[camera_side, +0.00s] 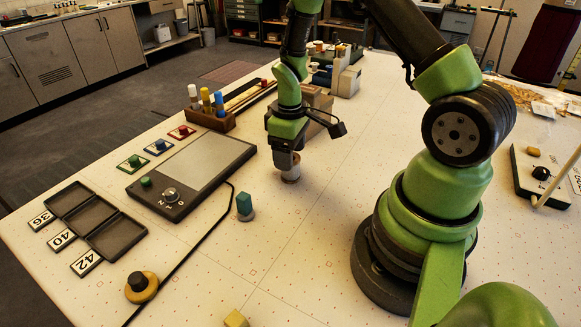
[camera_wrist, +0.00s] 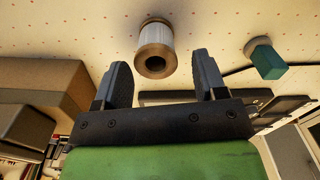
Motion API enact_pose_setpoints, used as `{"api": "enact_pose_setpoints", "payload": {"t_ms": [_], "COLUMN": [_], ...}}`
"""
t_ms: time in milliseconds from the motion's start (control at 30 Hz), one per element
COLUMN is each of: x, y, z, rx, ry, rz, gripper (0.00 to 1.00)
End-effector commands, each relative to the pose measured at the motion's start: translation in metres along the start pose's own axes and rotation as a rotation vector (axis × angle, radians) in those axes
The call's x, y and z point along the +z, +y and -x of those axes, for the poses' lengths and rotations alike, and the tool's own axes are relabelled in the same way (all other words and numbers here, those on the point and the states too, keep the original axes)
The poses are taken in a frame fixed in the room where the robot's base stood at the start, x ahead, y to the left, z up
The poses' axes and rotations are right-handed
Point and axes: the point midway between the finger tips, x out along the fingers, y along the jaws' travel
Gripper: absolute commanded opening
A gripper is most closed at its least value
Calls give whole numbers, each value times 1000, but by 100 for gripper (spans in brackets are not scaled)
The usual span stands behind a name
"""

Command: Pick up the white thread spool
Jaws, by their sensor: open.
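The white thread spool (camera_side: 290,174) stands upright on the table, directly below my gripper (camera_side: 287,158) in the side view. Its top is partly hidden by the gripper there. In the wrist view the spool (camera_wrist: 157,47) shows white thread and a brown end with a dark hole. My gripper (camera_wrist: 166,82) is open, with one dark finger on each side and nothing between them. The spool lies beyond the fingertips, roughly between them across the picture. I see no contact in the wrist view.
A teal block on a grey base (camera_side: 245,207) stands left of the spool. A cardboard box (camera_side: 318,110) is close behind my gripper. A grey tablet device (camera_side: 193,174) and dark trays (camera_side: 97,218) lie to the left. Table in front of the spool is clear.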

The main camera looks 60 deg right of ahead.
Motion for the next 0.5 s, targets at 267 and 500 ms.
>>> {"api": "enact_pose_setpoints", "payload": {"t_ms": [267, 500], "x": [0, 0], "y": [0, 0], "z": [-41, -46], "rx": [-2, 0], "ry": [-3, 1], "rz": [-1, -2], "gripper": [65, 65]}}
